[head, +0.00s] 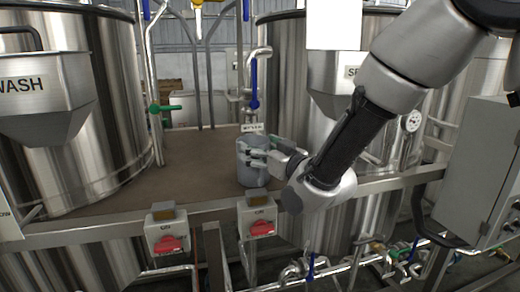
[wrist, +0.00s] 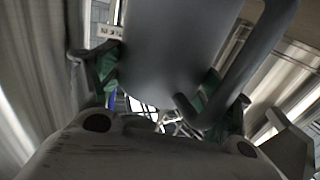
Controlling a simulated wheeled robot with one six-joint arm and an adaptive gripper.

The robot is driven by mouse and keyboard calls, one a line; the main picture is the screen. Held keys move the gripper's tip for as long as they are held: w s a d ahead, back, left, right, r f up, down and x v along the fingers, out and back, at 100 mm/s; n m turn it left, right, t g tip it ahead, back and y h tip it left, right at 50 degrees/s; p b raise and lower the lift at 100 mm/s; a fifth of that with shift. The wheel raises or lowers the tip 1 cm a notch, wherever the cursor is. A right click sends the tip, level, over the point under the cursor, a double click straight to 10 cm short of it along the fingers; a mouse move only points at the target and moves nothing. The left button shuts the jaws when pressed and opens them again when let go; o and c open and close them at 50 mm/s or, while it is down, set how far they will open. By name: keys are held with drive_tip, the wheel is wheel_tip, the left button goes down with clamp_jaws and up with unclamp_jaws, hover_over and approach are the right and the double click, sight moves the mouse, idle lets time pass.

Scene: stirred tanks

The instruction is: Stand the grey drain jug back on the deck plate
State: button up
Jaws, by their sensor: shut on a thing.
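The grey drain jug (head: 250,172) is upright at the front part of the brown deck plate (head: 190,170), between the two big tanks. My gripper (head: 258,154) reaches in from the right and is shut on the jug. In the wrist view the jug (wrist: 175,50) fills the upper middle, with green finger pads on both sides of it and its dark handle curving down at the right. I cannot tell whether the jug's base touches the plate or hangs just above it.
A WASH hopper (head: 45,95) on the left tank and another hopper (head: 335,85) on the right tank flank the plate. Two boxes with red switches (head: 172,243) hang on the front rail. A green-handled valve (head: 165,108) stands at the plate's back left. The plate's left part is clear.

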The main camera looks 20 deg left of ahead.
drive_tip(key=shift+f, duration=0.1)
drive_tip(key=o, duration=1.9)
drive_tip(key=v, duration=0.7)
drive_tip(key=shift+s+d, duration=0.2)
